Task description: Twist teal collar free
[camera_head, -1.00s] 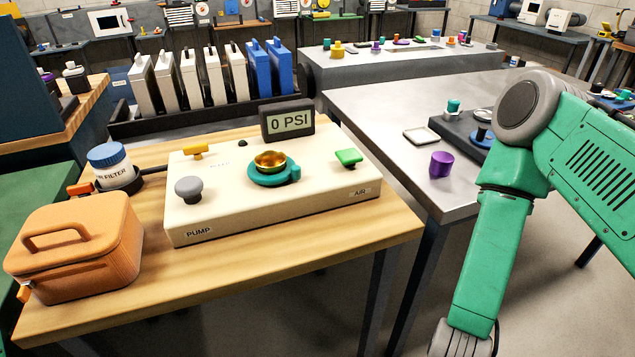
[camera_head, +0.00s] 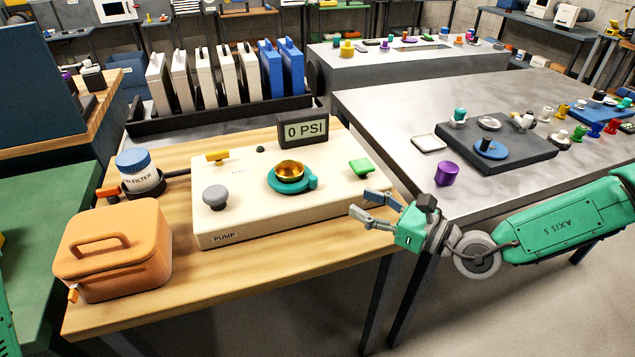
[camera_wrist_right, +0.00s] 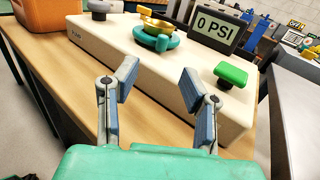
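The teal collar (camera_head: 286,182) sits around the base of a gold cup-shaped fitting (camera_head: 290,168) on top of the cream pump box (camera_head: 230,226). A small teal lug sticks out on the collar's right side. The collar also shows in the right wrist view (camera_wrist_right: 153,40), beyond my fingers. My right gripper (camera_head: 362,211) is open and empty, at the box's front right corner, apart from the collar. In the right wrist view its two blue-padded fingers (camera_wrist_right: 160,92) are spread wide. My left gripper is not in view.
On the box are a grey knob (camera_head: 215,196), a yellow handle (camera_head: 217,156) and a green handle (camera_head: 361,167). A 0 PSI display (camera_head: 304,129) stands behind. An orange case (camera_head: 112,250) and an air filter (camera_head: 138,170) stand left. A purple cup (camera_head: 447,173) is on the grey table.

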